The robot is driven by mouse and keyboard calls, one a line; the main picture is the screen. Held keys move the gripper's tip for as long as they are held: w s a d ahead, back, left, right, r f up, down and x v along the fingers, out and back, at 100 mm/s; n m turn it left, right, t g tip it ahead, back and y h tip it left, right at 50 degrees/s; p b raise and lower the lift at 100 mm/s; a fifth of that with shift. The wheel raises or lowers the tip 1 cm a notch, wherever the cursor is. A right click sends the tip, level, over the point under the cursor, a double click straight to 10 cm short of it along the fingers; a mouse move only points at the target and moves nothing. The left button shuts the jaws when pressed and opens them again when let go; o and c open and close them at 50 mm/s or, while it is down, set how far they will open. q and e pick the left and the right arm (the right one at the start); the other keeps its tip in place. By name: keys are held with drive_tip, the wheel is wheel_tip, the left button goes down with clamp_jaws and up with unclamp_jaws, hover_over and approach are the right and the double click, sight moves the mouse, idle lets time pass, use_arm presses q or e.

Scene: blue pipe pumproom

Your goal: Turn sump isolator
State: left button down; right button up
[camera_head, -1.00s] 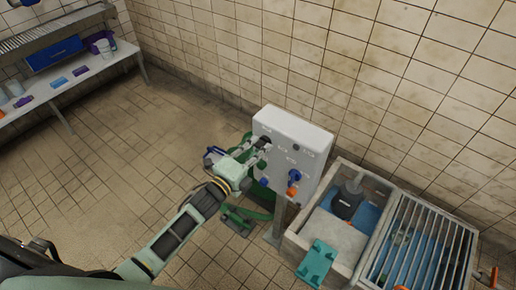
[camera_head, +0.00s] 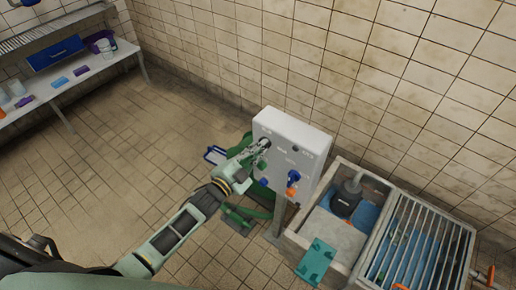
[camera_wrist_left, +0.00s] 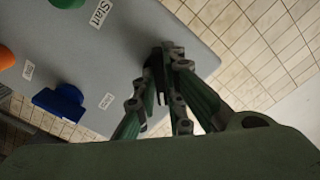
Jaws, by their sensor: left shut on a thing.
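A light grey control box (camera_head: 290,135) stands on a post in front of the tiled wall. My left gripper (camera_head: 264,144) reaches its upper left front. In the left wrist view the gripper (camera_wrist_left: 164,68) is shut on a small dark handle (camera_wrist_left: 155,62) at the panel's edge. The fingers hide most of this handle, so I cannot tell its angle. A blue knob (camera_head: 293,177) and an orange button (camera_head: 291,192) sit lower on the box. The wrist view also shows the blue knob (camera_wrist_left: 62,102), the orange button (camera_wrist_left: 5,58) and a green button. My right gripper is not in view.
A sump basin (camera_head: 290,240) with a dark pump (camera_head: 346,202) and a metal grating (camera_head: 440,215) lies right of the box. Green pipework (camera_head: 240,217) stands low behind my arm. A bench (camera_head: 95,80) is far left.

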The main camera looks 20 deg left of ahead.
use_arm(q)
drive_tip(key=n, duration=0.8)
drive_tip(key=shift+f+n+p, duration=0.1)
drive_tip(key=shift+n+p, duration=0.2)
idle(0.5)
drive_tip(key=c, duration=1.8)
unclamp_jaws()
drive_tip(key=shift+c, duration=0.2)
drive_tip(key=shift+s, duration=0.1)
drive_tip(key=v, duration=1.2)
